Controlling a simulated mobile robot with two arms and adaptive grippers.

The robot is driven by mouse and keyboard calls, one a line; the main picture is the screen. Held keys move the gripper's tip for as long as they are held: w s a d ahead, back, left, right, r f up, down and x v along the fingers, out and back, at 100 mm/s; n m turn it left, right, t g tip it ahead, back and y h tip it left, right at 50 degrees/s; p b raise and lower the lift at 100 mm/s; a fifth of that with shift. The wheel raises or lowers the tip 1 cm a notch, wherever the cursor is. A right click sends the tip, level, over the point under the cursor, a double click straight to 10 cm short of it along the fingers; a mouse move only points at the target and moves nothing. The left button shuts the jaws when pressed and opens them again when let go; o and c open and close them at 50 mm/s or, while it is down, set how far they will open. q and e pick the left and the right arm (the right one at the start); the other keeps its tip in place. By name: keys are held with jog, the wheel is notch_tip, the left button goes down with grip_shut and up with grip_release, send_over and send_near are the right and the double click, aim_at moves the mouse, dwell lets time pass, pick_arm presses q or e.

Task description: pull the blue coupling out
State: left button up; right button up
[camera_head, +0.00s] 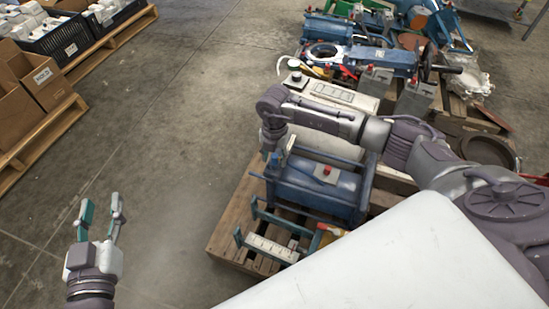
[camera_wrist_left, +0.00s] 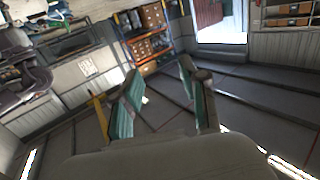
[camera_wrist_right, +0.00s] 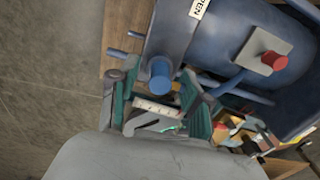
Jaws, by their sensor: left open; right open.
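The blue coupling (camera_wrist_right: 160,76) is a short round stub that sticks out of the end of a blue cylindrical machine (camera_head: 318,190). In the right wrist view it shows just beyond and between the fingertips of my right gripper (camera_wrist_right: 157,88), which is open. I cannot tell whether the fingers touch it. In the head view my right gripper (camera_head: 270,152) points down at the machine's left end. My left gripper (camera_head: 101,212) is open and empty over bare floor; it also shows open in the left wrist view (camera_wrist_left: 158,90).
The machine rests on a wooden pallet (camera_head: 225,232), with a teal frame and a white block (camera_head: 272,248) in front. A red button (camera_wrist_right: 273,61) sits on its grey box. More blue machinery stands behind. Cartons (camera_head: 38,80) stand at left; the floor between is clear.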

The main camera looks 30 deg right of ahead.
pick_arm(q)
jog(key=shift+s+a+f+g, duration=0.1)
jog(key=shift+f+g, duration=0.15)
jog(key=shift+f, duration=0.15)
jog(key=shift+s+a+f+g, duration=0.1)
jog(key=shift+f+g, duration=0.15)
jog(key=shift+f, duration=0.15)
pick_arm(e)
grip_shut()
pick_arm(q)
jog(key=shift+d+r, duration=0.1)
jog(key=shift+d, duration=0.05)
